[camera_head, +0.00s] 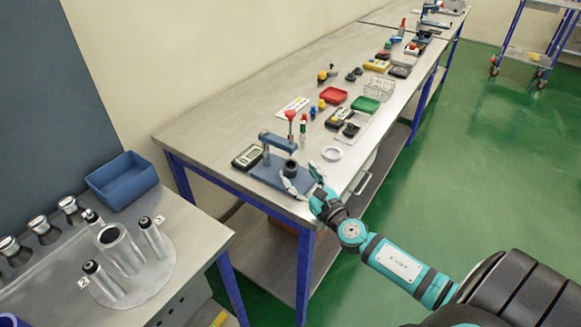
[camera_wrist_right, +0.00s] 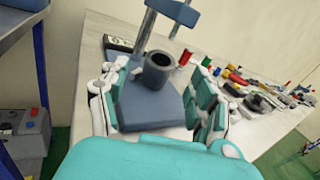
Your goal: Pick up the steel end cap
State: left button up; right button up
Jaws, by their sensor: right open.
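A dark grey round cup-like part (camera_head: 290,168) stands upright on the blue base (camera_head: 268,176) of a small bench press at the near end of the long bench. It also shows in the right wrist view (camera_wrist_right: 158,68), with a dark hollow top. I cannot tell whether this part is, or holds, the steel end cap. My right gripper (camera_head: 301,182) is open at the front edge of the press base. In the right wrist view its fingers (camera_wrist_right: 160,100) are spread, with the grey part beyond and between them, apparently untouched. My left gripper is not in view.
The press arm (camera_head: 278,142) overhangs the grey part. A nearer table carries a blue bin (camera_head: 122,181) and several metal cylinders on a round plate (camera_head: 150,281).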

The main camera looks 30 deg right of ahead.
aim_at(295, 170)
jog(key=w, duration=0.6)
jog(key=shift+d, duration=0.15)
jog(key=shift+s, duration=0.15)
jog(key=shift+c, duration=0.6)
grip_shut()
